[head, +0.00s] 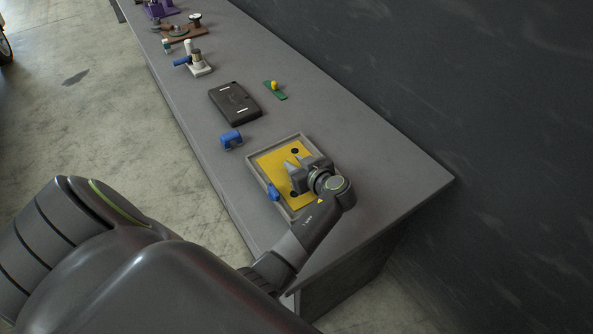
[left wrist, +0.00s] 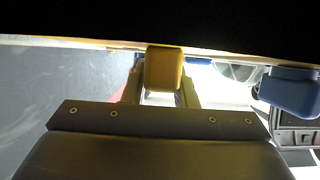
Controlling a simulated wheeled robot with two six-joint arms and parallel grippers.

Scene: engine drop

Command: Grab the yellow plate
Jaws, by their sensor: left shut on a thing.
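The yellow plate (head: 272,161) has black round spots and lies within a shallow grey tray (head: 250,164) on the bench in the head view. My left gripper (head: 295,163) is over the plate and hides part of it. In the left wrist view a yellow block (left wrist: 165,68) sits between the two fingers of my left gripper (left wrist: 162,92), which is shut on it. The block seems to be part of the plate, but the join is not clear. My right gripper is not in view.
A blue piece (head: 273,191) is at the tray's left side; a blue part also shows in the left wrist view (left wrist: 290,92). A blue block (head: 231,140), black case (head: 235,103) and green strip (head: 275,91) lie farther back. The bench's right end (head: 400,185) is clear; a dark wall rises behind.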

